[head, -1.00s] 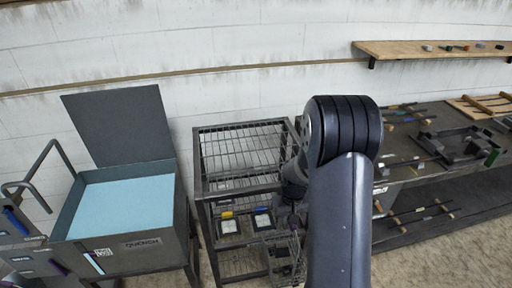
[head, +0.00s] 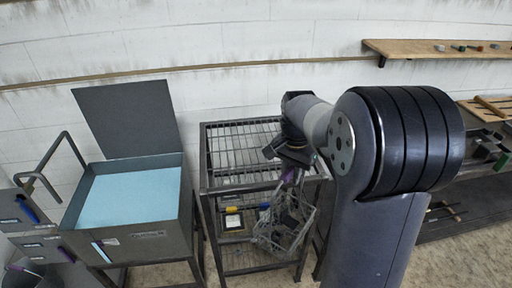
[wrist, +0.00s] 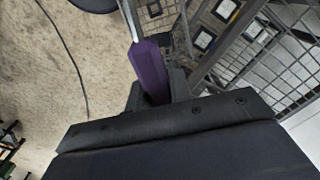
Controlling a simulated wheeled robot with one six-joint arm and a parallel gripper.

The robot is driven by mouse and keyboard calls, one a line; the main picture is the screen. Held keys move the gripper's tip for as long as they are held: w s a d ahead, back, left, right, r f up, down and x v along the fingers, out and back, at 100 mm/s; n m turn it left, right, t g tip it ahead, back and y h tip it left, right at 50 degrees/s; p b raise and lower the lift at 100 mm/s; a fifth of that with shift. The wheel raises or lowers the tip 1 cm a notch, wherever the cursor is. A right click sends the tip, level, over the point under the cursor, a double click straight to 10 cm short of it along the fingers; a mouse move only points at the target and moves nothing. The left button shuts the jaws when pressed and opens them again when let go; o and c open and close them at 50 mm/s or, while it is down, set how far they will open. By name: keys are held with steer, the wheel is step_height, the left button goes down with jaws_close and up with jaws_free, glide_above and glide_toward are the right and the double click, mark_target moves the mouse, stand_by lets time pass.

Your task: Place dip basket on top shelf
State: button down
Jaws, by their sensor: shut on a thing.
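The dip basket (head: 283,228) is a grey wire basket with dark contents that I cannot make out. It hangs tilted below my gripper (head: 290,166), in front of the rack and lower than its top shelf. My gripper is shut on the basket's purple handle, and the purple grip (wrist: 150,72) shows between the fingers in the wrist view. The top shelf (head: 232,150) of the dark metal rack is a wire grid and looks empty. Part of its right end is hidden behind my arm.
A lower rack shelf holds framed cards (head: 233,221), one with a yellow top. Left of the rack stands a grey quench tank (head: 140,243) with a raised lid (head: 128,123) and light blue liquid. A wooden wall shelf (head: 425,52) and a workbench are on the right.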

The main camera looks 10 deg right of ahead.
steer(key=a+r+m, duration=0.1)
steer(key=r+m, duration=0.3)
steer(key=r, duration=0.5)
steer(key=a+r+m, duration=0.2)
steer(key=r+m, duration=0.3)
steer(key=r, duration=0.4)
steer(key=shift+w+a+r, duration=0.2)
steer(key=shift+w+a, duration=0.1)
